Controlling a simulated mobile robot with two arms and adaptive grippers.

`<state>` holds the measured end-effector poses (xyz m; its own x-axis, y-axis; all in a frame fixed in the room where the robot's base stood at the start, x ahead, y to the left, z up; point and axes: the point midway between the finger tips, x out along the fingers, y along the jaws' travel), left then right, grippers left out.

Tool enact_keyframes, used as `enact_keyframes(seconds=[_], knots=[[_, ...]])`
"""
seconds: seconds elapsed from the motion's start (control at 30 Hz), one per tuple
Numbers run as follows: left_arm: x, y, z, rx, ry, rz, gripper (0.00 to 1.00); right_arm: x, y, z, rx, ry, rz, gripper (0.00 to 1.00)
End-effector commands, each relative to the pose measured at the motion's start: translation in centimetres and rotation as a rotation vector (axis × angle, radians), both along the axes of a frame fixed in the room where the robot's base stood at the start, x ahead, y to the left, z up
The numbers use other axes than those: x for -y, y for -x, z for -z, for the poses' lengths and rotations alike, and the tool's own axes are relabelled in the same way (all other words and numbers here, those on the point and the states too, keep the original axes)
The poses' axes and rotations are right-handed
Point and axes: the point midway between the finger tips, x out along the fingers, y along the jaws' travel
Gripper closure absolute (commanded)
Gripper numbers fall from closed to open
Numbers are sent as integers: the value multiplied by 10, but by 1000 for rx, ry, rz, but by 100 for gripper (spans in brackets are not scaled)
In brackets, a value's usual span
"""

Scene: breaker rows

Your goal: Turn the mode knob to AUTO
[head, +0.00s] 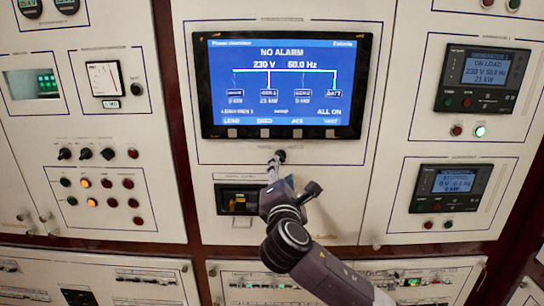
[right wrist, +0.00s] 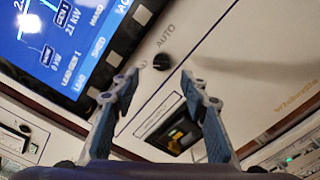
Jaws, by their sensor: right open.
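The mode knob (right wrist: 162,62) is a small round black knob on the cream panel. In the right wrist view AUTO is printed beside it, and another label, only partly legible, is on its other side. Its pointer direction is too small to read. In the head view the knob (head: 279,155) sits just below the big screen, partly covered by my gripper. My right gripper (right wrist: 158,79) is open and empty, its two fingertips on either side of the line to the knob; I cannot tell whether they reach around it. In the head view the gripper (head: 274,168) points up at the knob. My left gripper is out of view.
The large blue screen (head: 281,85) with a row of buttons stands right above the knob. A dark recessed module (head: 238,199) is below. Other switches and lit buttons (head: 91,202) are on the left panel, and two small display units (head: 482,80) on the right.

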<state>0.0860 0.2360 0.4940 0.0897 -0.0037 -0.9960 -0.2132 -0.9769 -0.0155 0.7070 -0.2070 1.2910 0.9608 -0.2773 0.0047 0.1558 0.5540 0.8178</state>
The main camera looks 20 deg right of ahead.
Motion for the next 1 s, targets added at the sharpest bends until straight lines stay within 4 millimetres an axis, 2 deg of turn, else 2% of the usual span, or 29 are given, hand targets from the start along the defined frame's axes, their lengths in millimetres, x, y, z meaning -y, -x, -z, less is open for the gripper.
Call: enact_keyframes(seconds=[0.53,0.7,1.0], knots=[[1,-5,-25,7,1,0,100,18,-63,0,-3,-2,0,59],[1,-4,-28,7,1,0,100,20,-72,1,-3,-1,-1,59],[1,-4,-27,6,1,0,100,21,-73,2,-3,-3,-1,59]])
